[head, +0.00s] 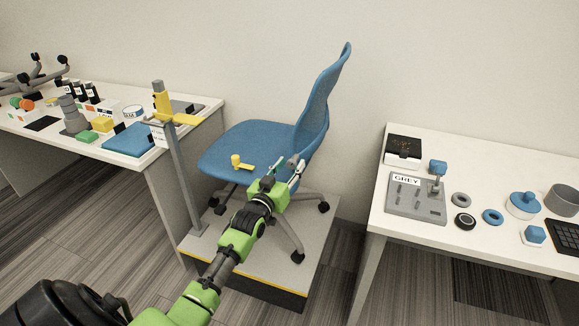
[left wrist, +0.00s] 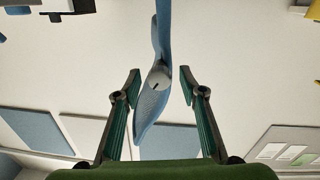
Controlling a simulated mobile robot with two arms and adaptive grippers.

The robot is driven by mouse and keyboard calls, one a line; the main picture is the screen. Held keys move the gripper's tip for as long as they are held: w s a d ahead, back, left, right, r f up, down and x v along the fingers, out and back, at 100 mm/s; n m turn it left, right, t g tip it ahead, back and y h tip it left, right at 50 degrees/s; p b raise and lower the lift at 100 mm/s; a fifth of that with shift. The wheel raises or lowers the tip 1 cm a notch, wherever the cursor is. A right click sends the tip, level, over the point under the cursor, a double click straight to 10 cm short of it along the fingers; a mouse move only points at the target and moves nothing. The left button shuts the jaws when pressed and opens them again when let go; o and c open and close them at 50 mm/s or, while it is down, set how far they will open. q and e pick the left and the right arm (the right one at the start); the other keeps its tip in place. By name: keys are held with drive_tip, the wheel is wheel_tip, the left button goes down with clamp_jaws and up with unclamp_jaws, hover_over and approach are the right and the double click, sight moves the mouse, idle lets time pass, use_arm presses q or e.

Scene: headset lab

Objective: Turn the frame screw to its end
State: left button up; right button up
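The blue office chair (head: 262,138) stands on a low platform, its backrest rising to the right. In the left wrist view the blue chair part (left wrist: 147,107) is seen nearly edge-on, with a round grey screw head (left wrist: 158,79) bearing a dark slot. My left gripper (head: 291,170) is at the lower backrest, above the seat's right side. In the left wrist view its two fingers (left wrist: 161,80) are spread, with the screw head showing between them. I see no finger touching it, and its distance is hard to judge. My right gripper is not in view.
A yellow piece (head: 243,164) lies on the seat. A grey post (head: 178,165) with yellow parts on top stands left of the chair. The left table (head: 118,158) and right table (head: 400,228) hold various parts. The platform (head: 318,225) has a yellow edge.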

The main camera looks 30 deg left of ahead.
use_arm(q)
clamp_jaws()
